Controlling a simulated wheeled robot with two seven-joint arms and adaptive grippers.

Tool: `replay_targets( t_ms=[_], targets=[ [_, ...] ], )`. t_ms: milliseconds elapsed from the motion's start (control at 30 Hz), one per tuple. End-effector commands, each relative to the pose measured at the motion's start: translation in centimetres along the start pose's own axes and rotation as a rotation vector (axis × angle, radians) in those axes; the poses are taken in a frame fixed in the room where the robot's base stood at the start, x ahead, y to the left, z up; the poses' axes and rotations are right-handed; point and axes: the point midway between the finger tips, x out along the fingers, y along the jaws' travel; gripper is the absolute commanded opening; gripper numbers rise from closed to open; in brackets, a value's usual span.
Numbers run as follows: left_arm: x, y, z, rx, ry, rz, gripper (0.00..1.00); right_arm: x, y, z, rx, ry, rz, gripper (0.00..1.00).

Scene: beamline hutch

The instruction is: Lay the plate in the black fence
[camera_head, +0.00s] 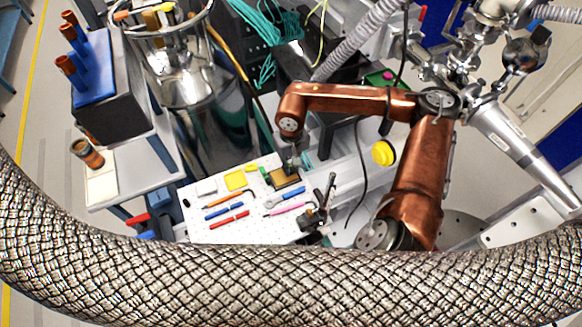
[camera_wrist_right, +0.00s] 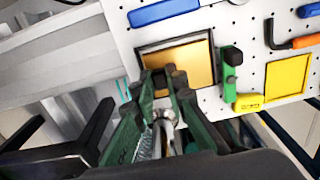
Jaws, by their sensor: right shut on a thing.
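The gold-brown plate (camera_wrist_right: 190,62) lies within the outline of the black fence (camera_wrist_right: 212,45) on a white perforated board. I cannot tell whether it lies fully flat. In the head view the plate (camera_head: 284,180) and the fence are small and partly covered by my gripper. My right gripper (camera_wrist_right: 164,78), with dark green fingers, is at the near edge of the plate, its fingertips closed on that edge. In the head view the right gripper (camera_head: 291,165) points down at the fence from behind. My left gripper is in neither view.
The white board (camera_head: 200,232) also holds a yellow square (camera_head: 236,181), a green-and-black tool (camera_wrist_right: 230,75), and blue, red and orange-handled tools. A thick braided hose (camera_head: 290,285) crosses the front of the head view. A steel vessel (camera_head: 180,75) stands at the back left.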

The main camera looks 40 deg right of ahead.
Motion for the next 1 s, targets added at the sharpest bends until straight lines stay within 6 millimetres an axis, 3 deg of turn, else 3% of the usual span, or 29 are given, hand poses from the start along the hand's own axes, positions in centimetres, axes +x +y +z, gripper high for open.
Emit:
replay_targets(
  t_ms=[33, 67, 300, 667, 767, 1000],
  targets=[
    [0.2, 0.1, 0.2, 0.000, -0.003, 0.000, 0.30, 0.3, 0.0, 0.0, 0.000, 0.000, 0.000, 0.00],
    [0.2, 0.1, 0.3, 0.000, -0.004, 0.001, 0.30, 0.3, 0.0, 0.0, 0.000, -0.001, 0.000, 0.14],
    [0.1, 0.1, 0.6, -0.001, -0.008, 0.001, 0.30, 0.2, 0.0, 0.0, 0.000, 0.000, 0.000, 0.30],
    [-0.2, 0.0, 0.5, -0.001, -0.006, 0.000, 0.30, -0.4, 0.0, 0.0, 0.000, 0.001, 0.000, 0.30],
    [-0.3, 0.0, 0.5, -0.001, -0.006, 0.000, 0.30, -1.6, 0.0, -0.1, 0.000, 0.002, 0.000, 0.30],
    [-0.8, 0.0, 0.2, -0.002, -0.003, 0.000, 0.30, -6.7, 0.0, -0.1, 0.000, 0.005, -0.001, 0.30]
  ],
)
